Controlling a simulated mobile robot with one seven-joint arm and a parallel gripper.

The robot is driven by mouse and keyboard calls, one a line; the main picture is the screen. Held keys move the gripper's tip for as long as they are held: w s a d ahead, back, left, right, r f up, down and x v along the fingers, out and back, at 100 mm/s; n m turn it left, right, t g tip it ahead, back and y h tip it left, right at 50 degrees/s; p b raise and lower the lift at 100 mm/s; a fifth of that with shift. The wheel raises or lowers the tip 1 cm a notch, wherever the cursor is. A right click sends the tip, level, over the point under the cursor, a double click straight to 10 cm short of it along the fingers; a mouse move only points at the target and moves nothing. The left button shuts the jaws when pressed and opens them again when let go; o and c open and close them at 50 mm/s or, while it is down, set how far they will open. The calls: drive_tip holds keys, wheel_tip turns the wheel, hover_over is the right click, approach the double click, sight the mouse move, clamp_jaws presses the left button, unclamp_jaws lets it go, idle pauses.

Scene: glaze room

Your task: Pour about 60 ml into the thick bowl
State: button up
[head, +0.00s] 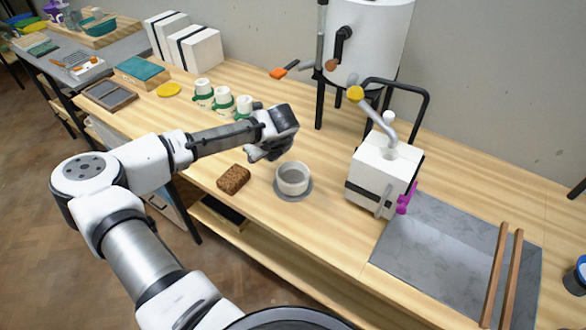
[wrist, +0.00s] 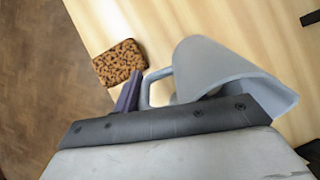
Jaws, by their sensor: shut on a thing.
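The thick bowl (head: 293,180) is pale grey with a broad rim and stands upright on a round grey base (head: 285,197) on the wooden bench. Its inside looks grey; I cannot tell whether that is liquid. My gripper (head: 262,152) is just up and left of the bowl in the head view. In the wrist view a grey jug (wrist: 212,68) with a loop handle (wrist: 150,88) sits at my gripper, which is shut on it by the handle side. The jug is not clear in the head view, and its contents are hidden. The bowl does not show in the wrist view.
A brown speckled sponge (head: 233,179) lies left of the bowl, near the front edge. A white machine (head: 377,180) with a lever stands to the right. White cups with green bands (head: 223,101) stand behind my arm. A white tank (head: 365,45) stands at the back.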

drive_tip(key=shift+w+a+f+g+h, duration=0.25)
drive_tip(key=shift+w+f+g+h, duration=0.15)
drive_tip(key=shift+f+g, duration=0.1)
drive_tip(key=shift+w+a+f+g+h, duration=0.25)
drive_tip(key=shift+f+g+h, duration=0.15)
drive_tip(key=shift+f+g, duration=0.1)
drive_tip(key=shift+w+a+f+g+h, duration=0.15)
drive_tip(key=shift+w+a+g+h, duration=0.15)
drive_tip(key=shift+g+h, duration=0.3)
drive_tip(key=shift+w+a+f+g+h, duration=0.1)
drive_tip(key=shift+w+a+g+h, duration=0.15)
drive_tip(key=shift+g+h, duration=0.35)
drive_tip(key=shift+w, duration=0.1)
idle(1.4)
